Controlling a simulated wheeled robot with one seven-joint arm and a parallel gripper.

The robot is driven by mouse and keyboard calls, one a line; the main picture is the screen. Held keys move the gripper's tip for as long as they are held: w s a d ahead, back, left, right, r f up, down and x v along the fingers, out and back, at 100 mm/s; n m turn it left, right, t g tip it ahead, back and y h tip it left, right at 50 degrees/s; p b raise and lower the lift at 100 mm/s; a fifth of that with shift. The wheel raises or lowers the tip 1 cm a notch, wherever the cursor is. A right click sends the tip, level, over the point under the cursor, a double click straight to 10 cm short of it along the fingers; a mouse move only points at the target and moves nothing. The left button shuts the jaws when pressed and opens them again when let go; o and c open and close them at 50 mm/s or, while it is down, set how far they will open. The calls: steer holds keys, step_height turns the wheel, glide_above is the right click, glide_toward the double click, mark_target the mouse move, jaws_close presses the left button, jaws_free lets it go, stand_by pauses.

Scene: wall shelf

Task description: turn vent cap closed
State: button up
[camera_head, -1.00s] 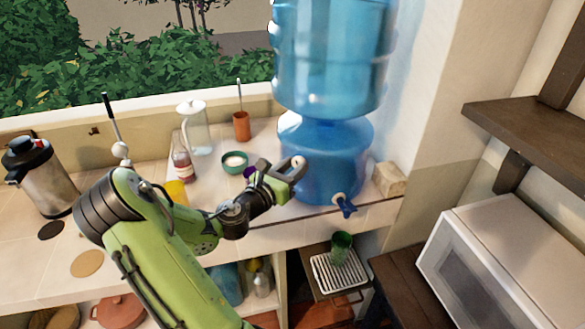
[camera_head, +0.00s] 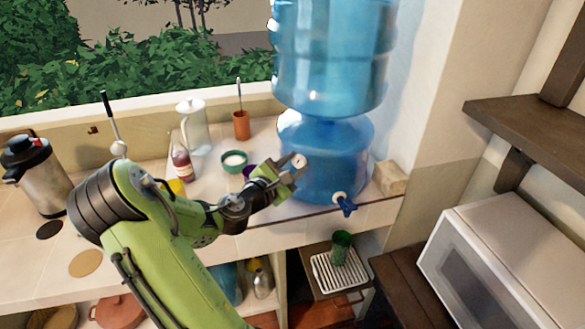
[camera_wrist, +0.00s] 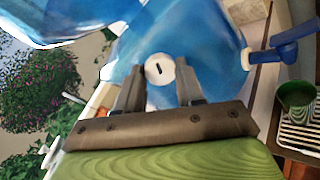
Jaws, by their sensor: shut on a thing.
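The vent cap (camera_wrist: 159,69) is a small white round knob with a dark slot, on the front of the blue lower water container (camera_head: 322,160). It shows in the head view (camera_head: 299,161) as a pale disc at my gripper's tips. My gripper (camera_head: 296,168) reaches in from the left. In the wrist view my gripper's fingers (camera_wrist: 160,80) stand on either side of the cap, shut on it. The slot stands close to upright in the wrist picture, slightly tilted.
A blue tap (camera_head: 345,205) juts from the container, right of my gripper. A green bowl (camera_head: 234,161), a bottle (camera_head: 182,164) and a brown cup (camera_head: 241,126) stand to the left. A green glass (camera_head: 340,248) stands on a rack below.

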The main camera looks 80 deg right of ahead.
steer(key=m+t+b, duration=0.1)
steer(key=m+b, duration=0.2)
steer(key=m, duration=0.3)
steer(key=shift+s+f, duration=0.1)
steer(key=shift+s, duration=0.05)
steer(key=m+b, duration=0.2)
steer(key=m, duration=0.1)
steer(key=shift+b, duration=0.4)
steer(key=shift+a+m+t+b, duration=0.1)
steer(key=shift+m+t+b, duration=0.3)
steer(key=shift+m+b, duration=0.8)
steer(key=shift+m, duration=0.3)
steer(key=o, duration=1)
steer(key=shift+o, duration=0.2)
